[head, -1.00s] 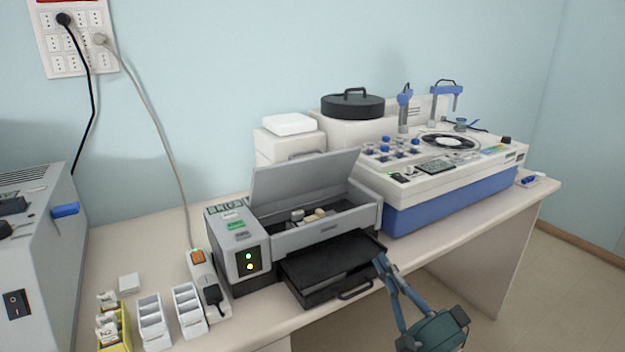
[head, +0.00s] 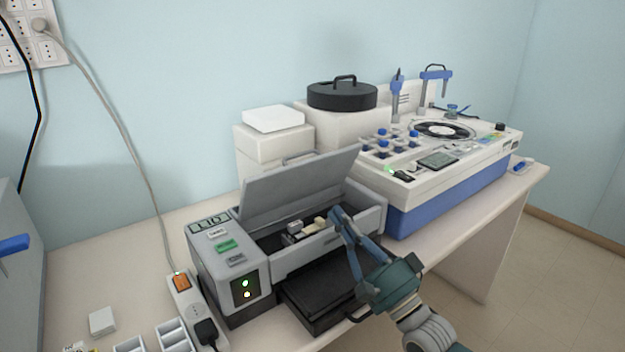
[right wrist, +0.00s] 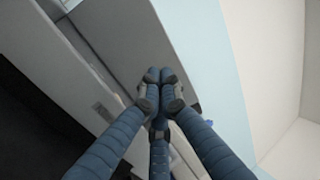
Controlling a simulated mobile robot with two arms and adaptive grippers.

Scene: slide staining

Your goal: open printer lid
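The printer (head: 220,262) stands on the bench in the head view, a grey box with a green and a yellow light. Its lid (head: 300,184) is raised and tilted back, and the inside shows pale and dark parts. A black tray (head: 318,292) juts from its front. My right gripper (head: 340,213) is over the printer's front right, its fingertips near the open inside. In the right wrist view the fingertips (right wrist: 160,76) are together, with nothing visible between them, before a grey panel. Whether they touch the printer I cannot tell. My left gripper is out of view.
A white and blue machine (head: 440,185) with knobs stands to the right. A black round pot (head: 342,96) and a white box (head: 273,119) are behind. A power strip (head: 190,300) and small white racks (head: 175,335) lie at the left front.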

